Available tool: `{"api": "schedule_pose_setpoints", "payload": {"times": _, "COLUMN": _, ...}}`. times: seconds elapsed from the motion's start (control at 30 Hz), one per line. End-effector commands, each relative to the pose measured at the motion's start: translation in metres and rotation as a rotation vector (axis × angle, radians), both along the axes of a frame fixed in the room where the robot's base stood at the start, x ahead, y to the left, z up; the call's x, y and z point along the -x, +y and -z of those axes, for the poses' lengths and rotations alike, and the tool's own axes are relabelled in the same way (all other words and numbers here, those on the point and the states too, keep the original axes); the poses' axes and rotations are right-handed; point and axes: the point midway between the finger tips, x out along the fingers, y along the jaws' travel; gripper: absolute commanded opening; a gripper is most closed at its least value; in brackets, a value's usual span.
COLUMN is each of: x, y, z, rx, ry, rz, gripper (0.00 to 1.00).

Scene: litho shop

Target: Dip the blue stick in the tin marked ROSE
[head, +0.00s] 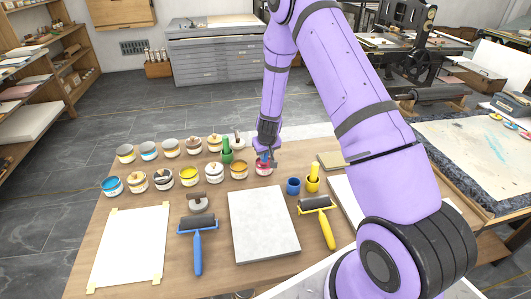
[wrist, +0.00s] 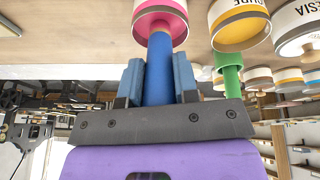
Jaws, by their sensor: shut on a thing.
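My gripper (wrist: 157,78) is shut on the blue stick (wrist: 158,68), with one finger on each side of it. In the head view my gripper (head: 264,156) is over a tin with pink-red contents (head: 263,169) at the right end of the front row of tins. This pink-rimmed tin (wrist: 152,14) also shows in the wrist view, which looks upside down. The stick's far end meets the tin's mouth and overlaps the pink there. How deep it reaches is hidden. I cannot read this tin's label.
Several tins stand in two rows to the left, an ochre one (head: 239,170) nearest. A green holder with a green stick (head: 226,151) stands behind. A blue cup (head: 293,186) and a yellow one (head: 313,184) stand to the right. A grey slab (head: 263,224) and rollers lie in front.

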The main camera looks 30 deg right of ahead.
Motion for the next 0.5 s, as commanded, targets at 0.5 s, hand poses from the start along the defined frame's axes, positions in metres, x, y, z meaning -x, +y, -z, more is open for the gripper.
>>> {"api": "schedule_pose_setpoints", "payload": {"times": 0.5, "x": 0.0007, "y": 0.0003, "z": -0.0085, "rx": 0.0, "ry": 0.002, "rz": -0.001, "gripper": 0.05}}
